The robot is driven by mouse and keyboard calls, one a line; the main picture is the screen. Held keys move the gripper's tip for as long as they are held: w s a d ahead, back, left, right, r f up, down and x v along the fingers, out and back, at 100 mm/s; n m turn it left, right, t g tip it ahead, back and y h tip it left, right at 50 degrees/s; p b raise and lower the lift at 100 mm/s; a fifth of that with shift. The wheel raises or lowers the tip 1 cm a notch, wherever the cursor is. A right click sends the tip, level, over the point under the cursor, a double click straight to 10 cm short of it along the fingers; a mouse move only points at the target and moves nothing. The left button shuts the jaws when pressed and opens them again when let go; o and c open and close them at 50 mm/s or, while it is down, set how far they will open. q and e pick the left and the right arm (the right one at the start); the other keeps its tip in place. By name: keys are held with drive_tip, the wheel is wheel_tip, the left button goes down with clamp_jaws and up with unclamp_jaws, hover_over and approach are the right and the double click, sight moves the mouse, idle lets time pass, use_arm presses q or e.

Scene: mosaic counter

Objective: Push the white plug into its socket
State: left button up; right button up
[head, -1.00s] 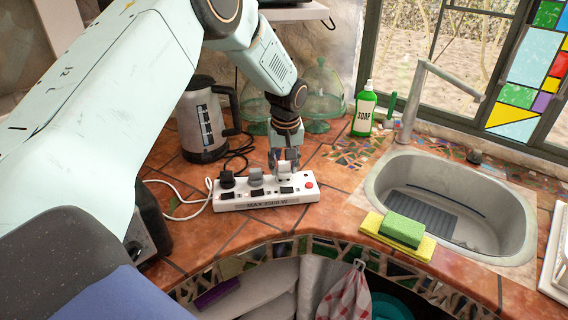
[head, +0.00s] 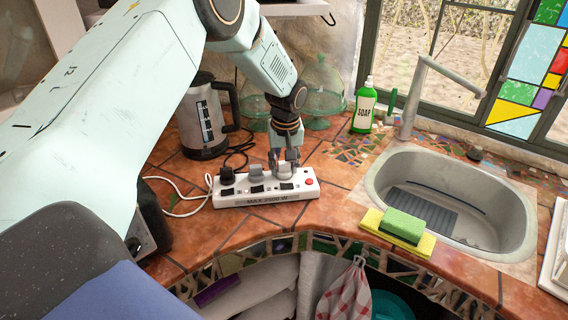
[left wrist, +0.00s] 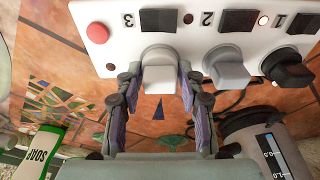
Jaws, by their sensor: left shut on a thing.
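The white plug (left wrist: 160,74) sits at the socket marked 3 of the white power strip (left wrist: 110,62), between my left gripper's fingers. My left gripper (left wrist: 157,88) is shut on it. In the head view the left gripper (head: 285,165) points down over the right part of the strip (head: 262,198). The fingers mostly hide the plug there. The plug's face is close against the strip, but I cannot tell whether it is fully seated. My right gripper is not in view.
A grey plug (left wrist: 227,70) and a black plug (left wrist: 288,70) sit at sockets 2 and 1. A kettle (head: 203,125) and glass domes (head: 322,90) stand behind. Soap (head: 364,112), a sponge (head: 403,226) and the sink (head: 515,235) are to the right.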

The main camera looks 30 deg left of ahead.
sight(285, 174)
use_arm(q)
drive_tip(key=shift+f, duration=0.1)
drive_tip(key=o, duration=1.1)
drive_tip(key=shift+o, duration=0.2)
wheel_tip(285, 174, up, 12)
drive_tip(key=s+d, duration=0.1)
drive_tip(key=shift+s, duration=0.2)
drive_tip(key=shift+d, duration=0.15)
